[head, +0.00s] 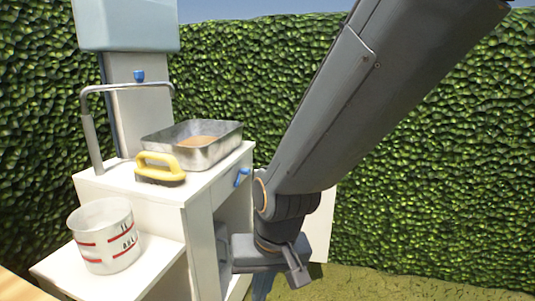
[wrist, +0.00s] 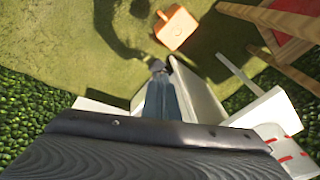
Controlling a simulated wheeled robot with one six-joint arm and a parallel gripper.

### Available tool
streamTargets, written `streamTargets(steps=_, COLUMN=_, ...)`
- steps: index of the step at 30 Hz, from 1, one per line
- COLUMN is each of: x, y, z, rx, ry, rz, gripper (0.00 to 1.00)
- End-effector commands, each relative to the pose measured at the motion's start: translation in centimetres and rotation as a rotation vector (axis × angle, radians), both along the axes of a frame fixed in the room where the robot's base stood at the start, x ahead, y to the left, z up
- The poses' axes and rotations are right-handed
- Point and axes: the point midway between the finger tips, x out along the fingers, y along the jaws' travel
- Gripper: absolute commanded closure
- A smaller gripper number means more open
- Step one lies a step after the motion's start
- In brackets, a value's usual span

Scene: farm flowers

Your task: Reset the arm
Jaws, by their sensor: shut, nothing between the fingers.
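My arm reaches down from the top right in the head view. My gripper (head: 262,290) hangs low in front of the right side of the white cabinet, and its tips are cut off or hidden at the lower edge. In the wrist view my gripper (wrist: 157,70) points toward the grassy ground, with its fingers together and nothing held between them.
The white cabinet (head: 150,192) bears a metal tray (head: 222,145) and a yellow-handled brush (head: 160,168). A red-striped white bucket (head: 105,240) stands on its lower shelf. An orange object (wrist: 176,27) lies on the grass. A hedge (head: 430,170) stands behind.

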Motion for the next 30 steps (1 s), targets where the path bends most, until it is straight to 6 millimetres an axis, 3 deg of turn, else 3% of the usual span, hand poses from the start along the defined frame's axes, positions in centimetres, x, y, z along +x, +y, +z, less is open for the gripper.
streamTargets(steps=6, x=-6.2, y=-2.5, z=1.6, rx=-0.106, ry=0.095, rz=0.244, gripper=1.0)
streamTargets(steps=9, x=-8.0, y=-3.9, z=2.5, rx=-0.141, ry=0.131, rz=0.311, gripper=1.0)
streamTargets(steps=20, x=-7.2, y=-6.6, z=7.0, rx=-0.139, ry=0.137, rz=0.2, gripper=1.0)
streamTargets(steps=30, x=-7.0, y=-11.6, z=13.7, rx=-0.141, ry=0.15, rz=0.043, gripper=1.0)
